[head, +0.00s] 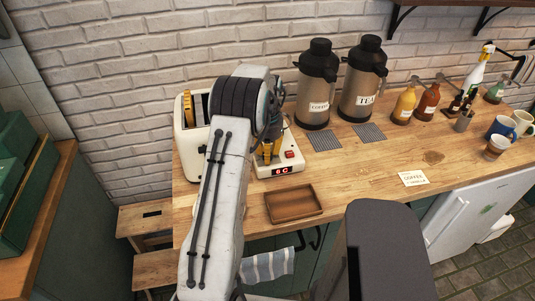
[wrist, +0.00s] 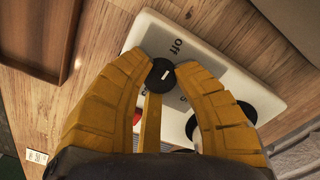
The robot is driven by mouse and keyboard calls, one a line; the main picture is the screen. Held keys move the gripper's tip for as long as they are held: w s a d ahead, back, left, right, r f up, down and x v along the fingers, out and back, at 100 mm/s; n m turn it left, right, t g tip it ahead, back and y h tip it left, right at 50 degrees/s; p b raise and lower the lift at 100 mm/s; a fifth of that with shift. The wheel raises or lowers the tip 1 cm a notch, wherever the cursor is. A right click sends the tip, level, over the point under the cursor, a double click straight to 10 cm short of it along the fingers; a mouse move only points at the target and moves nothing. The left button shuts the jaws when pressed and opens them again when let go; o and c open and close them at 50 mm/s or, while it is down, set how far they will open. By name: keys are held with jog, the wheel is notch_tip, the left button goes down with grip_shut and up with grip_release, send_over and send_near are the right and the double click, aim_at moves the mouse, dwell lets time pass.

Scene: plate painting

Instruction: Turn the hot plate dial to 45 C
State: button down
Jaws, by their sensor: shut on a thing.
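The hot plate (head: 296,164) is a white box on the wooden counter, partly hidden behind my arm. Its red display (head: 281,170) appears to read 6 C, and a red switch (head: 289,154) sits above it. In the wrist view, the black dial (wrist: 162,74) with a white pointer mark sits between the yellow fingertips of my gripper (wrist: 160,80). The fingers are shut on the dial from both sides. The word "Off" shows on the hot plate's panel (wrist: 150,28) near the dial. My gripper shows in the head view (head: 268,152), above the hot plate.
A brown wooden tray (head: 294,203) lies in front of the hot plate. A white toaster (head: 187,140) stands to the left. Two flasks (head: 317,85) stand behind to the right. Bottles and mugs stand at the far right; the counter's middle is mostly clear.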

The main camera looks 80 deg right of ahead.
jog(key=shift+f+m, duration=0.1)
jog(key=shift+m, duration=0.3)
jog(key=m, duration=0.4)
jog(key=shift+m+b, duration=0.4)
jog(key=m, duration=0.5)
jog(key=shift+a+m, duration=0.1)
jog(key=shift+m, duration=0.6)
jog(key=c, duration=0.9)
grip_release()
notch_tip(320, 180, up, 12)
jog(key=shift+r, duration=0.1)
